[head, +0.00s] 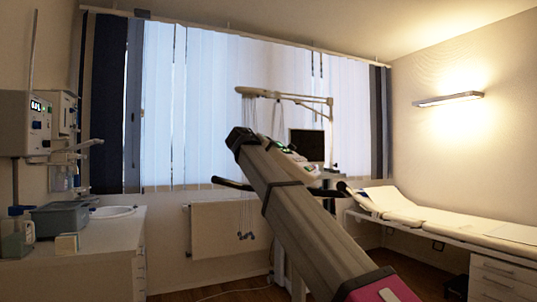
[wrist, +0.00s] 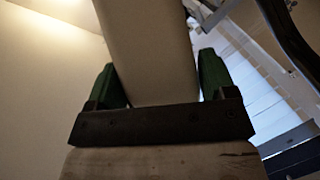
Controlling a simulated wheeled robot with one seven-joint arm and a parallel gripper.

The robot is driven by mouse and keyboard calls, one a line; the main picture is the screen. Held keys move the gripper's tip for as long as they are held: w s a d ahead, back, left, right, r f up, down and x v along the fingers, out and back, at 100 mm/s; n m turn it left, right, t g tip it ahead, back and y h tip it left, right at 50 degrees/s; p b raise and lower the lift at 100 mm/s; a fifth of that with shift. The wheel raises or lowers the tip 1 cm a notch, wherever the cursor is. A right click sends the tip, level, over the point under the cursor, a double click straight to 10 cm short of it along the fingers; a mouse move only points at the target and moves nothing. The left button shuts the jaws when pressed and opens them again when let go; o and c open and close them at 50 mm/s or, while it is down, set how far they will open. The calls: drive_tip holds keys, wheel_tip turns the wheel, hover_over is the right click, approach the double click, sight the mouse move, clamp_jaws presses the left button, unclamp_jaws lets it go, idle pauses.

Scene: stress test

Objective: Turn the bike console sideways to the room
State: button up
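The bike console (head: 287,149), with green lit parts, shows in the head view just right of my raised arm, which partly hides it. Dark handlebar ends stick out to the left (head: 232,184) and right (head: 349,188) of my arm. In the wrist view my gripper (wrist: 158,58) has its two green fingers apart, one on each side of a broad pale piece (wrist: 150,45). The fingers are close to its sides; I cannot tell whether both press on it, nor whether it is part of the console. In the head view my gripper is hidden behind my arm.
A dark monitor (head: 307,145) stands behind the console, under a pale overhead arm (head: 285,96) with hanging cables. A couch (head: 440,222) lies at the right. A white counter (head: 90,245) with a grey-blue bin (head: 58,217) is at the left. A radiator (head: 220,229) is under the window.

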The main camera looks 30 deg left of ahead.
drive_tip(key=shift+w+a+r+m+h, duration=0.1)
drive_tip(key=shift+w+a+m+h, duration=0.15)
drive_tip(key=shift+a+h, duration=0.15)
drive_tip(key=shift+w+a+m+h, duration=0.1)
drive_tip(key=shift+a+m+h, duration=0.15)
drive_tip(key=shift+a+h, duration=0.1)
drive_tip(key=shift+a+m+h, duration=0.15)
drive_tip(key=shift+m+h, duration=0.15)
drive_tip(key=shift+h, duration=0.05)
drive_tip(key=o, duration=1.2)
drive_tip(key=shift+o, duration=0.2)
drive_tip(key=shift+s, duration=0.1)
drive_tip(key=v, duration=1)
drive_tip(key=shift+s, duration=0.25)
drive_tip(key=shift+r, duration=0.15)
